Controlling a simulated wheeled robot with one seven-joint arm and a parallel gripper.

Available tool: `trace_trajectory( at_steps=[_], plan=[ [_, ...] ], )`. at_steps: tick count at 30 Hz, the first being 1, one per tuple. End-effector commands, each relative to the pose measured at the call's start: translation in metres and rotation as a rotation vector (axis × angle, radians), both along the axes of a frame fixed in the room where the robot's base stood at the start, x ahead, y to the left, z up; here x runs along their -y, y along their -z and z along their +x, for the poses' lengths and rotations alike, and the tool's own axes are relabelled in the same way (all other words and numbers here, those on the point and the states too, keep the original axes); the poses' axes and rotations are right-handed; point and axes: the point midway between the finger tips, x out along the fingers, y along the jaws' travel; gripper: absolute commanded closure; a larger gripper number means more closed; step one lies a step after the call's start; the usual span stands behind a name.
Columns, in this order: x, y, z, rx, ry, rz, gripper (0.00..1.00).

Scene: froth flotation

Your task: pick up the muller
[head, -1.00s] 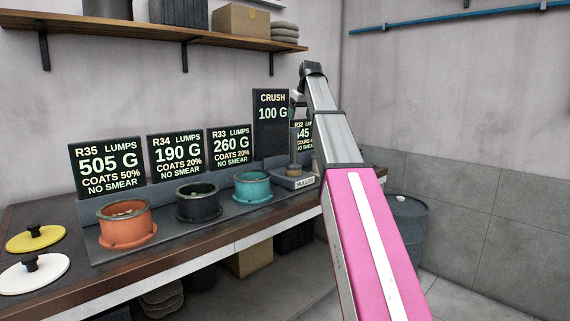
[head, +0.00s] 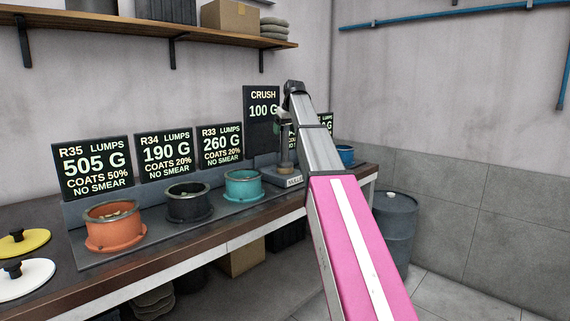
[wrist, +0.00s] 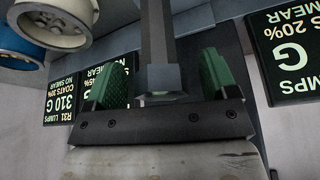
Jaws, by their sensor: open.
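My gripper (wrist: 163,78) is open, with one green pad on each side of the stem. The stem appears between the pads, but I cannot tell whether either touches it. In the head view my arm hides most of the gripper and part of the muller's surroundings.
An orange pot (head: 115,228), a black pot (head: 189,205) and a teal pot (head: 243,187) stand left of the muller. A CRUSH sign (head: 262,118) rises behind it. A blue pot (head: 345,155) is right of my arm. A shelf (head: 150,38) hangs above.

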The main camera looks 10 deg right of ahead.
Motion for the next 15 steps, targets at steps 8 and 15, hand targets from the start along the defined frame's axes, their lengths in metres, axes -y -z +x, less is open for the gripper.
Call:
trace_trajectory(
  at_steps=[8, 15],
  plan=[
    [-0.0029, 0.0162, 0.0059, 0.0, 0.0, 0.0, 0.21],
    [-0.0028, 0.016, 0.0059, 0.0, 0.0, 0.0, 0.7]
  ],
)
